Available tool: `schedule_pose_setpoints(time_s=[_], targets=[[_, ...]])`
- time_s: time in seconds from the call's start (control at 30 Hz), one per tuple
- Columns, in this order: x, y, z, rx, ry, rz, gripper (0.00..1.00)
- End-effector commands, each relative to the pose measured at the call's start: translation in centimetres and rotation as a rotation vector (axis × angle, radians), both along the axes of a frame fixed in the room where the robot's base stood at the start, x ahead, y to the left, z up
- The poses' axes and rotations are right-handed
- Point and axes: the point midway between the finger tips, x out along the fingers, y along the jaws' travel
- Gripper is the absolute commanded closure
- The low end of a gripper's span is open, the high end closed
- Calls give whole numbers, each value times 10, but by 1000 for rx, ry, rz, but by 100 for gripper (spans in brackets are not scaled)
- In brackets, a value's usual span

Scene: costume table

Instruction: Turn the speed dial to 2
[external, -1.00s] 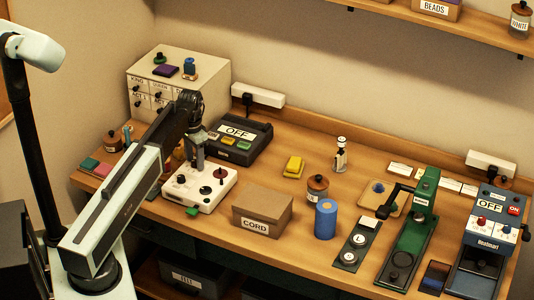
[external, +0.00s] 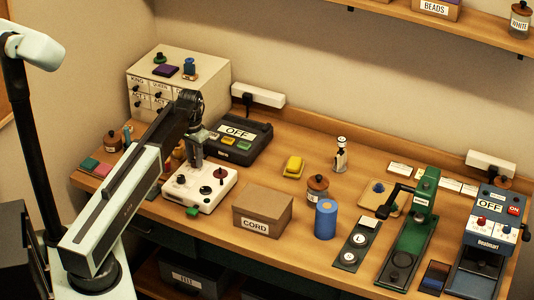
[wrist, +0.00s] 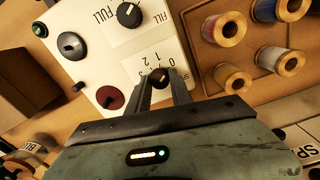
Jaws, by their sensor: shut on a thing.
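The speed dial (wrist: 158,79) is a small dark round knob on a white control box (wrist: 120,58), seen in the wrist view with printed numbers beside it. A label partly hidden by my gripper runs near it. My gripper (wrist: 160,84) is shut on the dial, one finger on each side. Which number the dial points at cannot be made out. In the external view the white box (external: 207,201) stands on the table, and my gripper (external: 197,166) comes down on it from above, hiding the dial there.
The same box carries a black knob marked FULL (wrist: 129,14), a dark red knob (wrist: 110,97) and a grey round fitting (wrist: 72,45). Several thread spools (wrist: 285,62) stand close by. A dark OFF unit (external: 240,139) is behind the box, and a CORD carton (external: 263,208) is to its right.

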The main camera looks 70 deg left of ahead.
Motion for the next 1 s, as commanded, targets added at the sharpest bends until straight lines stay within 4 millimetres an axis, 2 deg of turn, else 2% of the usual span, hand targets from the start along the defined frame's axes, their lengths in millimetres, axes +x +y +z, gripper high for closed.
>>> schedule_pose_setpoints(time_s=[1.0], targets=[[0,0,0,-1,1,957,100]])
